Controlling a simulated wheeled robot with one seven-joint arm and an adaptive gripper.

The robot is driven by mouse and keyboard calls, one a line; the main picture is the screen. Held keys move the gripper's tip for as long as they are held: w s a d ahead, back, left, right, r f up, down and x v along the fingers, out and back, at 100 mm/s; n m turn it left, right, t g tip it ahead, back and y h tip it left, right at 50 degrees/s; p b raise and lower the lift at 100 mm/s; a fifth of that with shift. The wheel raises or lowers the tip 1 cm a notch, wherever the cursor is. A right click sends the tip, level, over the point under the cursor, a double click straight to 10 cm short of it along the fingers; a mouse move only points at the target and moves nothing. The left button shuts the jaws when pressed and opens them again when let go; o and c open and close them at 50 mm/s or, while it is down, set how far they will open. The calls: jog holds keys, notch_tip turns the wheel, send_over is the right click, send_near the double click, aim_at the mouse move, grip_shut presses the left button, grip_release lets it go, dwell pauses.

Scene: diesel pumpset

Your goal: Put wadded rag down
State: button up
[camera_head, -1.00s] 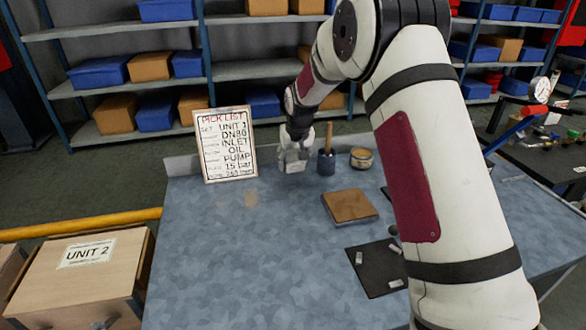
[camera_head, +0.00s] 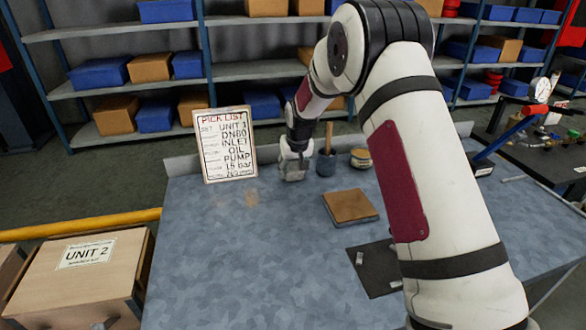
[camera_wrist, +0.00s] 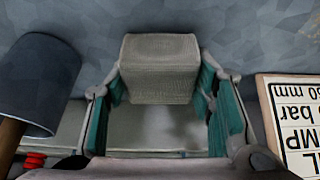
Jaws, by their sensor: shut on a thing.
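The wadded rag (camera_wrist: 160,68) is a pale grey, woven-looking block in the wrist view. My gripper (camera_wrist: 162,82) is shut on it, with a green-padded finger at each side. The rag (camera_head: 292,175) shows only small and pale under the fingers there. It is at or very near the bench top; I cannot tell whether it touches.
The pick-list board (camera_head: 226,144) stands close left of my gripper. A brown block (camera_head: 350,206) and a black mat (camera_head: 374,270) lie nearer. The bench's left front is clear.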

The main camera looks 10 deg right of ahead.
jog(key=shift+s+f, duration=0.2)
jog(key=shift+f, duration=0.4)
jog(key=o, duration=1.1)
jog(key=shift+f, duration=0.1)
jog(key=shift+c, duration=0.2)
jog(key=shift+o, duration=0.7)
jog(key=shift+w+f, duration=0.1)
jog(key=shift+f, duration=0.05)
